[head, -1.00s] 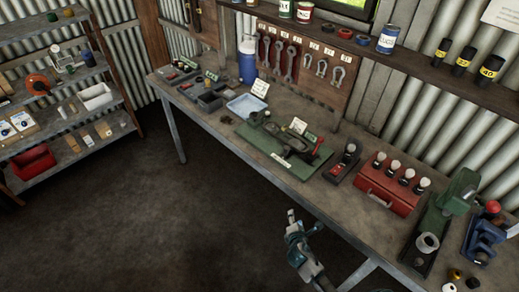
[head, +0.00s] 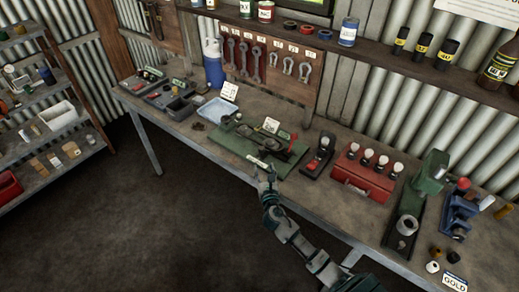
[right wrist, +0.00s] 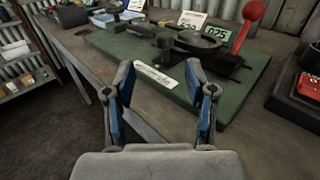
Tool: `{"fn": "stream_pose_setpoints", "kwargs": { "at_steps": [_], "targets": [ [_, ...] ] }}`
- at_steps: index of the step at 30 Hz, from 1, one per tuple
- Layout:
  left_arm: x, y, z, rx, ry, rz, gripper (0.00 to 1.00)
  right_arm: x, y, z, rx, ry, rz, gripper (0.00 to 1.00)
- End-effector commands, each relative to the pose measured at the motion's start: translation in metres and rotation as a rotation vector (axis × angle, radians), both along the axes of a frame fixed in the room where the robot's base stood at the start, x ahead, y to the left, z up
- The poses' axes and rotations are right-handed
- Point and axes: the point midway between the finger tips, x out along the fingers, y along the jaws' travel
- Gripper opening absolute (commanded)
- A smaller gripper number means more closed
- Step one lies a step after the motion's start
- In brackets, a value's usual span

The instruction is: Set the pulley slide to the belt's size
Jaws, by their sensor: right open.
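The pulley device sits on a green board (head: 230,143) on the workbench. In the right wrist view it shows a dark slide with a round pulley and belt (right wrist: 198,40), and a lever with a red knob (right wrist: 254,11). A green tag (right wrist: 216,32) reading "025" and a white card (right wrist: 190,21) stand behind it. A white label strip (right wrist: 154,74) lies at the board's front edge. My right gripper (head: 264,177) is open and empty, just in front of the board's near edge; its fingers (right wrist: 166,95) are apart. My left gripper is not in view.
A black box with a white knob (head: 318,155) and a red case (head: 364,175) with several white knobs stand to the right. A blue tray (head: 214,110) lies to the left. Wrenches hang on the back board (head: 313,97). A shelf rack stands at far left.

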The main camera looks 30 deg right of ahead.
Motion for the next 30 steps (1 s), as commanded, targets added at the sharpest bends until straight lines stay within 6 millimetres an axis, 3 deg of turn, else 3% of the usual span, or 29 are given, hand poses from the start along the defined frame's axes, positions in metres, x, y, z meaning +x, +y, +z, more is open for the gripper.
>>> {"fn": "stream_pose_setpoints", "kwargs": {
  "at_steps": [9,15,28,30],
  "targets": [
    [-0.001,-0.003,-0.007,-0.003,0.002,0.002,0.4,0.07,-0.029,-0.001,0.004,-0.002,-0.001,0.55],
    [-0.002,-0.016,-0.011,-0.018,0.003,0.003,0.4,0.098,-0.039,0.0,0.001,-0.001,-0.001,0.55],
    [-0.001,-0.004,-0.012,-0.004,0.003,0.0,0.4,0.109,-0.045,0.001,0.003,-0.001,0.0,0.55],
    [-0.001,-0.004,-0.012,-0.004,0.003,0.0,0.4,0.109,-0.046,0.0,0.003,-0.001,0.0,0.4]
  ]
}}
